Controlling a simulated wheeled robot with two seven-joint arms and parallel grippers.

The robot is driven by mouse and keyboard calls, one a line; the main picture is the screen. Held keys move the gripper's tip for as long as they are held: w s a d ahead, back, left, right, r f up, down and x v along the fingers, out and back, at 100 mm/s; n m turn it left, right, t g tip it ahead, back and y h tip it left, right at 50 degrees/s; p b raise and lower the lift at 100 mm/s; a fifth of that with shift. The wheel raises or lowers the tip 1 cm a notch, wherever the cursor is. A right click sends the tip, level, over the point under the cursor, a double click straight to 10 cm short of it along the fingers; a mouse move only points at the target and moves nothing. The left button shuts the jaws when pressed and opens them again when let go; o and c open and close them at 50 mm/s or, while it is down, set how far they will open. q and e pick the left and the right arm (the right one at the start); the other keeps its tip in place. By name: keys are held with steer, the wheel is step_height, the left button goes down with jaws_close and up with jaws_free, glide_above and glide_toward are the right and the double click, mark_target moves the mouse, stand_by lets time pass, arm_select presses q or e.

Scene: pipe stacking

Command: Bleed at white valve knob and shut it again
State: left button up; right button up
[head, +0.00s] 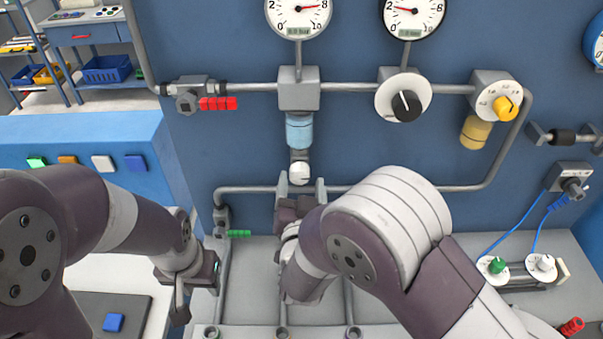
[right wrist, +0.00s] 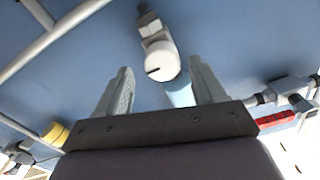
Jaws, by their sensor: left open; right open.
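The white valve knob (head: 299,173) sits under the blue filter bowl (head: 299,131) on the wall panel. In the right wrist view the white knob (right wrist: 161,61) shows its round face with a dark mark, ahead of and between my fingers. My right gripper (right wrist: 160,92) is open there and apart from the knob. In the head view my right gripper (head: 297,207) is just below the knob, partly hidden by its own arm. My left gripper (head: 181,302) is open and empty at the lower left, near the grey bench.
Pipes run along the panel, with a red-handled valve (head: 218,103), a black knob (head: 406,106) and a yellow knob (head: 504,108). Two gauges (head: 298,16) (head: 413,15) sit above. A green-handled valve (head: 238,233) is at lower left. Green and white knobs with blue hoses stand at right.

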steer(key=w, duration=0.2)
steer(key=shift+w+a+f, duration=0.1)
steer(key=shift+w+a, duration=0.15)
steer(key=shift+w, duration=0.05)
steer(key=shift+s+d, duration=0.15)
steer(key=c, duration=1.1)
steer(key=shift+o, duration=0.2)
